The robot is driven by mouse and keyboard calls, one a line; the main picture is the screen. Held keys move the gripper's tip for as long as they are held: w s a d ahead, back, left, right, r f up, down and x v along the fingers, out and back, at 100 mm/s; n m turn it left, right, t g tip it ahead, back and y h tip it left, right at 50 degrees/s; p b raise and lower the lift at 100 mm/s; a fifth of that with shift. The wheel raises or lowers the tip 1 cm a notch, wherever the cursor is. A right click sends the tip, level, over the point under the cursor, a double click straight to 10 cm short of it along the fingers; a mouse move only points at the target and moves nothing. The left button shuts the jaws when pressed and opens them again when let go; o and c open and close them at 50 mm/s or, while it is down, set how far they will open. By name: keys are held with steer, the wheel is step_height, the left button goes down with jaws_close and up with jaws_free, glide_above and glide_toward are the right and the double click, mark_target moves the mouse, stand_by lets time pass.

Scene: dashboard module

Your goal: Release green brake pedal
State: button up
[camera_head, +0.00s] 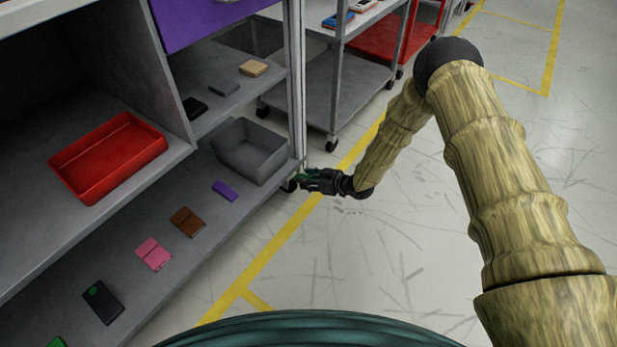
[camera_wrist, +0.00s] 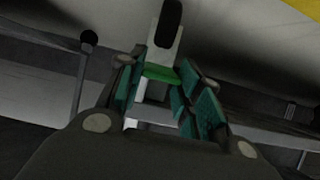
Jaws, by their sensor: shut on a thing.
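My gripper (camera_head: 308,181) is low in the head view, at the end post of the grey shelf unit. In the wrist view, its two teal-padded fingers (camera_wrist: 158,74) are closed on the green brake pedal (camera_wrist: 160,73). The pedal shows as a small bright green strip between the fingers, next to a pale upright part (camera_wrist: 164,38) with a black oval on it. In the head view I cannot tell the pedal apart from the dark fingers.
The shelf unit holds a red tray (camera_head: 108,157), a grey bin (camera_head: 251,150), and pink (camera_head: 154,254), brown (camera_head: 187,221) and purple (camera_head: 225,191) pieces. A grey cart (camera_head: 330,90) stands behind. The floor to the right is open, with yellow lines.

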stand_by(0.5)
steer(key=o, duration=1)
steer(key=shift+o, duration=0.2)
steer(key=v, duration=1.2)
